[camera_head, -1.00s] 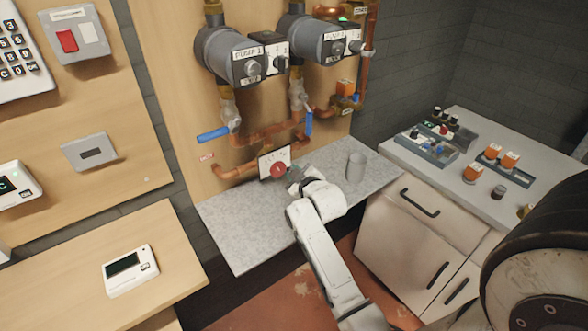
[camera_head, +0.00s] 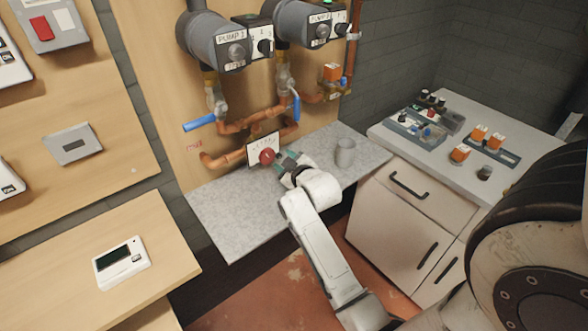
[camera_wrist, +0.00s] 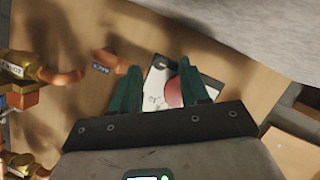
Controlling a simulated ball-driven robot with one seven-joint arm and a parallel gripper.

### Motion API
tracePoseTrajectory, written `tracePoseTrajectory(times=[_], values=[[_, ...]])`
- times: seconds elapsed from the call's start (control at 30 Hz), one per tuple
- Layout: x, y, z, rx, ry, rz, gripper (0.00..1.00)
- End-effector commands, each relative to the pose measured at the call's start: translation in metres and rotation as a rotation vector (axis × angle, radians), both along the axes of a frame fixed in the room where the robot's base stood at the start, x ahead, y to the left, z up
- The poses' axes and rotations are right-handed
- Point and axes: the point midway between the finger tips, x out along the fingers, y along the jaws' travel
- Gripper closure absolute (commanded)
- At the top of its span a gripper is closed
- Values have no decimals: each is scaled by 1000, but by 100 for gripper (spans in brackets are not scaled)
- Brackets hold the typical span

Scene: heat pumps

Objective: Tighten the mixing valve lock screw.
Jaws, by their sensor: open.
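The mixing valve shows as a white scale plate (camera_head: 263,146) with a red round knob (camera_head: 268,156) on the copper pipes, just above the grey shelf. In the wrist view the red knob (camera_wrist: 174,93) and the plate (camera_wrist: 205,86) lie between and beyond the green fingers, partly covered by the right finger. My gripper (camera_head: 286,160) is just right of the knob in the head view. Its fingers (camera_wrist: 160,80) are apart, with nothing held. A dark round part (camera_wrist: 186,63) sits at the plate's edge in the wrist view. I cannot make out the lock screw.
Copper pipes (camera_head: 225,158) and blue-handled valves (camera_head: 200,124) surround the plate. Two pumps (camera_head: 220,42) hang above. A cabinet (camera_head: 410,205) with small parts stands at right.

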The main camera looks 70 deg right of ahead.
Motion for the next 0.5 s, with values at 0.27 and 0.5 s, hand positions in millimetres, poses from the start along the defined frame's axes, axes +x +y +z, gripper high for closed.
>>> tracePoseTrajectory(times=[0.27, 0.5], values=[[-36, 36, 15, 0, 2, 1, 55], [-56, 55, 25, 1, 2, 1, 55]])
